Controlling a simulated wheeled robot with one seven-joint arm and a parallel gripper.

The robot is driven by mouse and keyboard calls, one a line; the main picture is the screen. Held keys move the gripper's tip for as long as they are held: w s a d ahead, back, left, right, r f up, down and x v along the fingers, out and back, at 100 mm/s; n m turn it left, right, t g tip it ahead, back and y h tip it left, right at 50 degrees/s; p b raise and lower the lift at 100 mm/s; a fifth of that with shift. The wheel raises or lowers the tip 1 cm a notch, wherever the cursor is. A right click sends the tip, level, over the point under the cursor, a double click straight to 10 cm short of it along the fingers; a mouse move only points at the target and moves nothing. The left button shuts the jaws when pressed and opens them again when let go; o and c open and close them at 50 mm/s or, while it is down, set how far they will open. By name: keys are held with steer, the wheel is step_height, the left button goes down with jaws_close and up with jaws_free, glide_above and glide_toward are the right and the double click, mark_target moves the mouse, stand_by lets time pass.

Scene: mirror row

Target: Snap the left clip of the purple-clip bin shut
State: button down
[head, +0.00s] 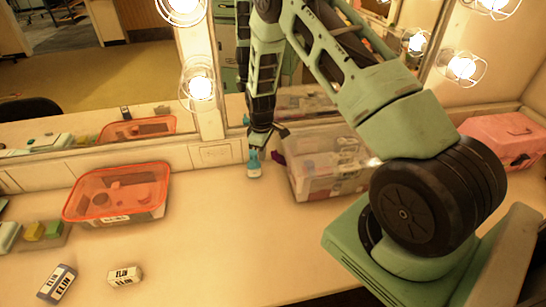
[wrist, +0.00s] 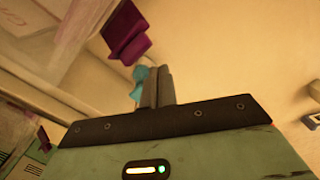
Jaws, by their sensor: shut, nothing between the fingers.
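The purple-clip bin (head: 312,182) is a clear lidded box with mixed contents, standing on the counter against the mirror. Its left purple clip (head: 278,158) sticks outward from the bin's left side, near lid height. In the wrist view the clip (wrist: 127,35) hangs out from the clear wall (wrist: 50,25), swung away from it. My gripper (head: 284,132) is beside the bin's upper left, close to the clip. In the wrist view its dark fingers (wrist: 155,84) are together and empty, apart from the clip in the picture. The bin's right side is partly hidden by my arm.
An orange-rimmed tub (head: 118,193) is farther left, with two labelled blocks (head: 57,284) (head: 124,275) in front. A pink case (head: 505,140) stands at right. Mirror and bulbs are behind; the middle counter is clear.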

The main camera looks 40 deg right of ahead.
mark_target(287, 152)
steer(key=shift+s+d+r, duration=0.15)
steer(key=shift+s+d, duration=0.55)
steer(key=shift+d, duration=0.5)
steer(key=shift+s+d+r, duration=0.2)
steer(key=shift+s+d, duration=0.5)
steer(key=shift+d, duration=0.55)
steer(key=shift+s+d+r, duration=0.15)
steer(key=shift+s+d, duration=0.55)
steer(key=shift+d, duration=0.6)
steer(key=shift+r, duration=0.1)
steer(key=shift+w+a+r+p, duration=0.15)
steer(key=shift+r+p, duration=0.45)
steer(key=shift+r, duration=0.35)
steer(key=shift+a+r+p, duration=0.2)
steer(key=shift+r+p, duration=0.4)
steer(key=shift+r, duration=0.3)
steer(key=shift+w+a+r+p, duration=0.15)
steer(key=shift+r+p, duration=0.45)
steer(key=shift+r, duration=0.35)
